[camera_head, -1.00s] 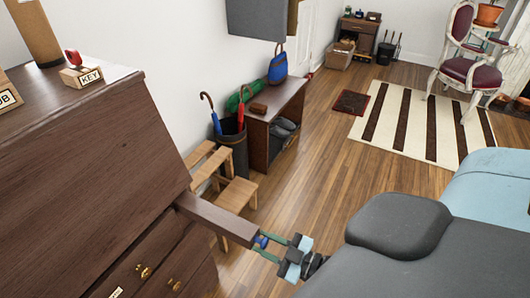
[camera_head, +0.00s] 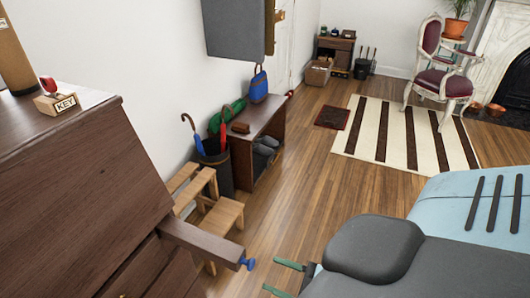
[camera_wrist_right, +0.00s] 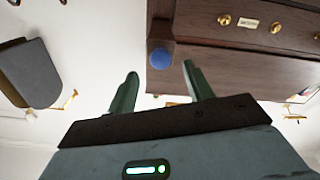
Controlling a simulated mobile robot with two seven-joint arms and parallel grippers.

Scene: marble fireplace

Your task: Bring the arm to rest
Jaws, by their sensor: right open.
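My right gripper (camera_head: 281,278) shows at the bottom of the head view. Its two green fingers are apart with nothing between them. It is right of and below the blue knob (camera_head: 247,264) on the end of a dark wooden bar (camera_head: 203,243) that sticks out from the cabinet, and a gap separates them. In the right wrist view the open fingers (camera_wrist_right: 160,72) point toward the blue knob (camera_wrist_right: 160,58) and the bar's end, with the cabinet front (camera_wrist_right: 240,60) behind. My left gripper is not in view.
The dark wooden cabinet (camera_head: 70,180) with a KEY stamp (camera_head: 58,103) on top stands at the left. A wooden step stool (camera_head: 222,216), an umbrella stand (camera_head: 216,168) and a bench (camera_head: 265,120) line the wall.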

